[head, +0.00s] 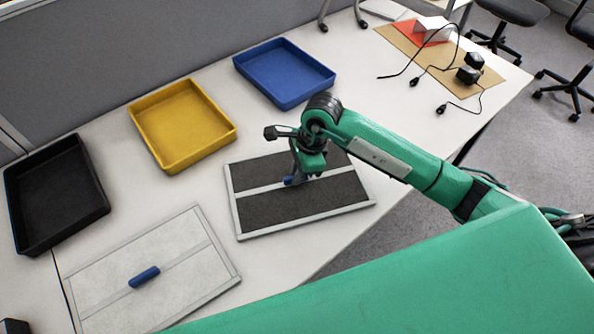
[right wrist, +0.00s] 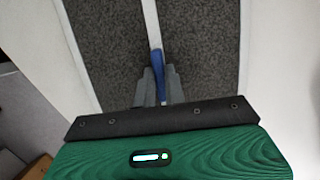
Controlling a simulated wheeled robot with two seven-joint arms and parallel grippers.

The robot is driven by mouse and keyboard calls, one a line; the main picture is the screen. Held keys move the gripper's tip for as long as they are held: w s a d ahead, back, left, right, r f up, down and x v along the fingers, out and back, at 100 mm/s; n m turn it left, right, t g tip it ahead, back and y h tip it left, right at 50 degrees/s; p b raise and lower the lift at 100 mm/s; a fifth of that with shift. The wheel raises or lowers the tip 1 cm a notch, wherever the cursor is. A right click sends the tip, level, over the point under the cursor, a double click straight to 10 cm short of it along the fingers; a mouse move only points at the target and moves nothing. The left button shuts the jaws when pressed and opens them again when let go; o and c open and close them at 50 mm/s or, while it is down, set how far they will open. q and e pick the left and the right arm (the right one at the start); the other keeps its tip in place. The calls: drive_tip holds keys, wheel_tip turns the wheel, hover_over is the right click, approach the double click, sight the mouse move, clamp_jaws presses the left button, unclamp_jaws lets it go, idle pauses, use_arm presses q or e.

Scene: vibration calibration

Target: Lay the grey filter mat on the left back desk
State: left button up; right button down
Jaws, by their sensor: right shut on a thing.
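A dark grey ribbed-looking mat (head: 265,209) in a pale frame, with a pale strip across its middle, is near the front edge of the long white desk (head: 400,125). It fills much of the right wrist view (right wrist: 205,55). My right gripper (head: 292,180) is over its middle, shut on the mat's blue handle (right wrist: 158,70). I cannot tell whether the mat rests on the desk or is slightly raised. A light grey mat (head: 190,270) with a blue handle (head: 144,277) lies flat to the left. My left gripper is not visible.
Black (head: 90,215), yellow (head: 160,165) and blue (head: 330,75) trays line the back, below a grey partition (head: 130,40). A brown board (head: 480,85) with cables is at the far right. A desk seam runs near the black tray. Floor lies beyond the front edge.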

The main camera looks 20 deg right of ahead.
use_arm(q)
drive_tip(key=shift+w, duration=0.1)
